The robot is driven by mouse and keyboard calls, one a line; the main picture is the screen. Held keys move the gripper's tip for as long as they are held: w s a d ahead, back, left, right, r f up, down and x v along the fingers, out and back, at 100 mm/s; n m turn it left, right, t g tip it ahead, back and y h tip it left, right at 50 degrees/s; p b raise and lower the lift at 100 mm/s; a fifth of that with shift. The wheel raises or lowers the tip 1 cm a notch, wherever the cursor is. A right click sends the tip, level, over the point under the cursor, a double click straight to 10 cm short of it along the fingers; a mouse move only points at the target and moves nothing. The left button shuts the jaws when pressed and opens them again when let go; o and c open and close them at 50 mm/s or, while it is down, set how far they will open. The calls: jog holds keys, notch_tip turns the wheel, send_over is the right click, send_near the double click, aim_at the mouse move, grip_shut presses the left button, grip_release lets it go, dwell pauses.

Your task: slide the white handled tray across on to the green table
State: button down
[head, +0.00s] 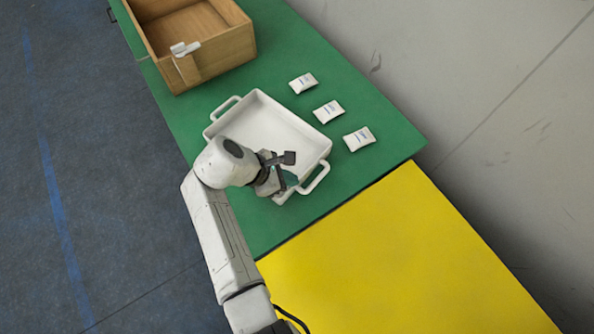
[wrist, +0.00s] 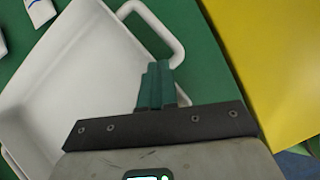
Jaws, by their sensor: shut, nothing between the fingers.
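The white handled tray (head: 262,118) lies on the green table (head: 392,118), near its edge with the yellow table. It has a loop handle at each end; the near handle (head: 314,178) points toward the yellow table. No objects show inside the part of the tray in view. In the wrist view the tray (wrist: 70,65) fills the left side, its handle (wrist: 160,28) at top middle. My gripper (head: 290,180) is over the tray's near end, close to that handle. Its green fingers (wrist: 157,85) are together and empty. Whether they touch the tray I cannot tell.
The yellow table (head: 400,260) adjoins the green one. Three small white packets (head: 328,112) lie in a row right of the tray. A wall runs along the right.

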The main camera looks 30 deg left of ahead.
jog(key=shift+s+d+f, duration=0.15)
jog(key=shift+s+f, duration=0.15)
jog(key=shift+f, duration=0.25)
jog(key=shift+r+p, duration=0.75)
jog(key=shift+p, duration=0.3)
jog(key=shift+r+p, duration=0.25)
jog(key=shift+p, duration=0.25)
jog(key=s+a+b, duration=0.1)
jog(key=s+a, duration=0.3)
jog(key=s+a+b, duration=0.1)
jog(key=s+a, duration=0.3)
jog(key=s, duration=0.1)
jog(key=shift+b, duration=0.35)
jog(key=shift+a, duration=0.1)
